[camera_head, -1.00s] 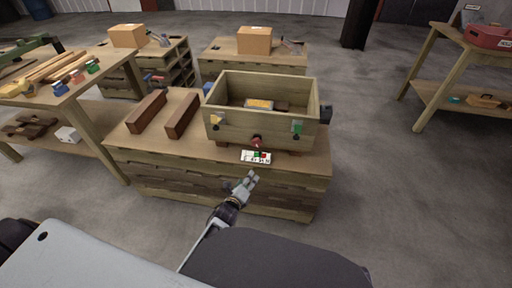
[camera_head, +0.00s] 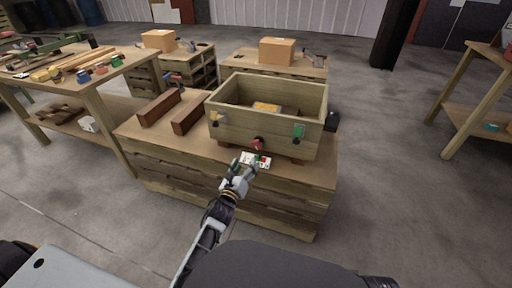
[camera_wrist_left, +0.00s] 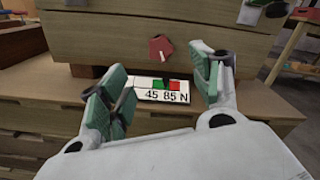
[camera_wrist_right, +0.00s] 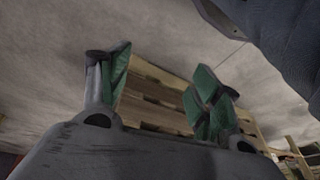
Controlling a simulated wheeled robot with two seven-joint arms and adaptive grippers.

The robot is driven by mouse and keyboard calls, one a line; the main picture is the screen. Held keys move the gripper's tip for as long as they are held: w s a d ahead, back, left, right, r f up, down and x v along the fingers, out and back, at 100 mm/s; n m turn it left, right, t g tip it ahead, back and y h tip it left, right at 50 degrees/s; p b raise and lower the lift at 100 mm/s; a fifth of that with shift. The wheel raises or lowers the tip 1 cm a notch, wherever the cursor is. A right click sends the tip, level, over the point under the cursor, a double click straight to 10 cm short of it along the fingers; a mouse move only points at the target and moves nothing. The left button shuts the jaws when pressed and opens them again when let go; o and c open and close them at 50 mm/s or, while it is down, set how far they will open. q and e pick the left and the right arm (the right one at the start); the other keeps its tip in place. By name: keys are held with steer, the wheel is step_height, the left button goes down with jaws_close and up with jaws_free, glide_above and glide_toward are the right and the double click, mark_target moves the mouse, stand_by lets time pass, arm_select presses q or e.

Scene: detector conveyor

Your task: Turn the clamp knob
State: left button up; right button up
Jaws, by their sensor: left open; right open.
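A red knob (camera_head: 258,143) sits low on the front wall of a wooden box (camera_head: 225,133); it also shows in the left wrist view (camera_wrist_left: 161,48), above and ahead of my fingers. Below it, a white scale card (camera_head: 249,159) with green and red fields reads "45 85 N" in the left wrist view (camera_wrist_left: 150,95). My left gripper (camera_head: 244,169) is open and empty, just in front of the card and below the knob, apart from the knob. My right gripper (camera_wrist_right: 163,78) is open and empty in its wrist view, facing pallet-like slats; it cannot be made out in the head view.
The box stands on a wooden bench (camera_head: 140,131) beside two brown bars (camera_head: 188,114). A yellow block (camera_head: 266,107) lies inside it. A green part (camera_head: 299,132) and a yellow part (camera_head: 215,117) are on its front. Another table (camera_head: 115,72) stands left.

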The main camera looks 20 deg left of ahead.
arm_select(q)
steer(key=shift+w, duration=0.1)
stand_by(0.3)
steer(key=b, duration=0.1)
glide_toward(255, 145)
steer(key=shift+w, duration=1.55)
steer(key=shift+w+d+f+b, duration=0.15)
steer(key=shift+w+b, duration=0.45)
steer(key=shift+w, duration=1.35)
steer(key=shift+w+b, duration=0.4)
steer(key=shift+w, duration=1.5)
steer(key=shift+w+d, duration=0.1)
steer(key=shift+w, duration=0.05)
arm_select(e)
steer(key=shift+w+a+f+t+y, duration=0.2)
steer(key=shift+a+t, duration=0.1)
steer(key=shift+a, duration=0.15)
steer(key=shift+w+a+f+t+y, duration=0.2)
steer(key=shift+a+t, duration=0.1)
steer(key=shift+a, duration=0.15)
steer(key=shift+s, duration=0.1)
